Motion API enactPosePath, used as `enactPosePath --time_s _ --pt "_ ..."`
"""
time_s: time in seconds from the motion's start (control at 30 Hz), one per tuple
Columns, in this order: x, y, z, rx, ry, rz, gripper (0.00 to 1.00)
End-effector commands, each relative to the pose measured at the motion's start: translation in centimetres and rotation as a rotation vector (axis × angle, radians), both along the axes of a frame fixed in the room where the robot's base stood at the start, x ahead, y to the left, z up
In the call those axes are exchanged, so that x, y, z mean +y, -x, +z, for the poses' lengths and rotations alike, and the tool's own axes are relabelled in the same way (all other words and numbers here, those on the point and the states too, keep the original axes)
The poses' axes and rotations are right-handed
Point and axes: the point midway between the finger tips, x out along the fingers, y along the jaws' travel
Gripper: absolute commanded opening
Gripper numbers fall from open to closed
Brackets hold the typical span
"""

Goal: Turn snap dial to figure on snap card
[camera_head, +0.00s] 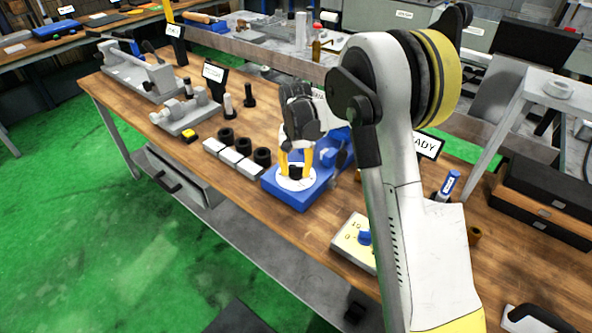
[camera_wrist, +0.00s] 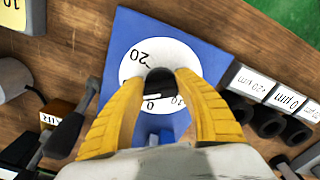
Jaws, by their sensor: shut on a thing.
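The snap dial is a black knob (camera_wrist: 160,83) on a white round face (camera_wrist: 178,52) marked -20, 0 and 10, set on a blue base (camera_wrist: 207,50). The blue base (camera_head: 297,195) also shows in the head view, with the white face (camera_head: 296,184) under my gripper (camera_head: 295,168). My gripper's yellow fingers (camera_wrist: 160,95) are shut on the black knob from both sides. They hide part of the face, and I cannot tell clearly which figure the pointer marks. I cannot make out a snap card or its figure in either view.
White blocks labelled in µm (camera_wrist: 268,88) with black rings (camera_head: 243,147) stand left of the base in the head view. A pale box with a blue knob (camera_head: 364,237) stands to the right. Wooden bench (camera_head: 283,232) is clear in front.

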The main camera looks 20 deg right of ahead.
Motion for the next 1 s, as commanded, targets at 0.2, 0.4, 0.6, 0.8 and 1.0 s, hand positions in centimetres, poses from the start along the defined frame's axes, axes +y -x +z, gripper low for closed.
enactPosePath --time_s 0.2,0.4,0.6,0.8,1.0 --pt "0.03 0.07 -0.07 0.002 0.0 -0.036 0.08" --pt "0.02 0.06 -0.07 0.002 0.0 -0.041 0.08" --pt "0.02 0.06 -0.07 0.002 0.0 -0.041 0.08" --pt "0.02 0.03 -0.04 0.001 0.0 -0.041 0.61" --pt "0.02 0.01 0.07 0.0 0.0 -0.04 0.61"
